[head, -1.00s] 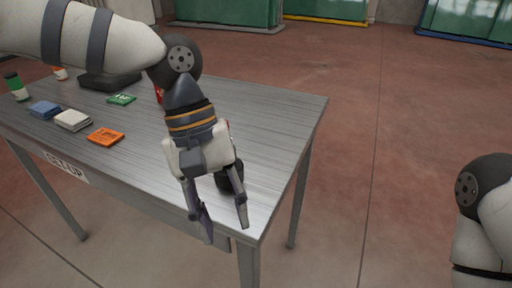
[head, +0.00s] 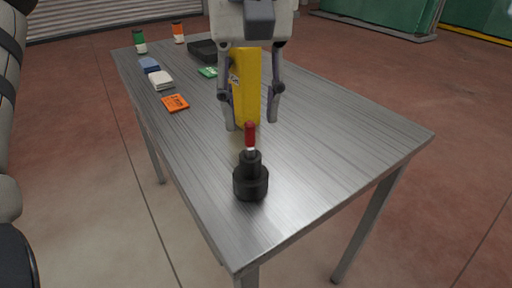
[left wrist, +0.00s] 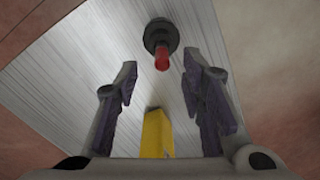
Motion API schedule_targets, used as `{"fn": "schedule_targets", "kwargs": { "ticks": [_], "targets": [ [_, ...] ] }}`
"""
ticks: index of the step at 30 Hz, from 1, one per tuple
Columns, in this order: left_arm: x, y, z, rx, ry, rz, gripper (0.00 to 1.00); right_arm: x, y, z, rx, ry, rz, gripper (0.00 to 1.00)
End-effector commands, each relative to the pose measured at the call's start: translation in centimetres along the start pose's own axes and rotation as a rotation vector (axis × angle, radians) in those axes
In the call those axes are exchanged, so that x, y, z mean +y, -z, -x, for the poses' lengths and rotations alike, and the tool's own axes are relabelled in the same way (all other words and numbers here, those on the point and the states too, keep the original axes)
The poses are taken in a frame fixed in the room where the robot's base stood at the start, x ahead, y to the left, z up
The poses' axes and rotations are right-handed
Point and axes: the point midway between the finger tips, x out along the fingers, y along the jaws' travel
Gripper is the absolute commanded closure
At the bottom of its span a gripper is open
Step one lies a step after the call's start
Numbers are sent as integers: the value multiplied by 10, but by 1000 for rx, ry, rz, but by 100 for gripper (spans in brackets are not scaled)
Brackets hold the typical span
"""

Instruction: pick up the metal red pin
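The metal red pin (head: 250,134) stands upright in a black stepped round holder (head: 251,182) near the table's front corner. In the left wrist view the pin (left wrist: 161,60) shows at top centre, just beyond my fingertips, with the black holder (left wrist: 158,33) around its base. My left gripper (head: 252,125) is open and points down, beyond the pin in the head view. Its fingers (left wrist: 160,75) are wide apart and do not touch the pin. My right gripper is not in view.
A yellow block (head: 245,85) shows between my left fingers, with gaps on both sides. Orange (head: 175,103), white (head: 161,80), blue and green items, a black tray (head: 203,50) and two bottles are farther back on the metal table (head: 330,110). The table's right side is clear.

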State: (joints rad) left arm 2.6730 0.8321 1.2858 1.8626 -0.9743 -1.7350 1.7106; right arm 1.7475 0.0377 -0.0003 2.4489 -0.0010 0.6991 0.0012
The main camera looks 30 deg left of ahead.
Motion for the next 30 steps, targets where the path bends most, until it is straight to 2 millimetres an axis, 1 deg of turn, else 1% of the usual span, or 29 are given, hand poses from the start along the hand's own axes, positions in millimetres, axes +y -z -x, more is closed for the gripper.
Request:
{"fn": "schedule_targets", "kwargs": {
  "ticks": [2,6,9,11,17,18,20,21,22,30],
  "targets": [
    [-1,0,-12,-5,2,-3,64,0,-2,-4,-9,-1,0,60],
    [-4,-1,-41,-8,3,-2,64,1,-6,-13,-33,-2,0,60],
    [-4,-1,-54,-5,2,-2,64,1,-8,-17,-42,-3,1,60],
    [-4,-1,-56,-1,-1,-2,64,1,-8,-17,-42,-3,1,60],
    [-4,-2,-54,3,-4,-2,64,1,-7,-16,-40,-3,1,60],
    [-4,-2,-54,2,-3,-2,73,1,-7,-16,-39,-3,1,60],
    [-4,-2,-54,2,-3,-2,86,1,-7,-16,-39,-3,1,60],
    [-4,-2,-54,2,-3,-2,95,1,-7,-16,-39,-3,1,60],
    [-4,-2,-54,2,-3,-2,100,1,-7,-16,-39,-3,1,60],
    [-4,-2,-54,2,-3,-3,100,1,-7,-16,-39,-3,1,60]
  ]
}}
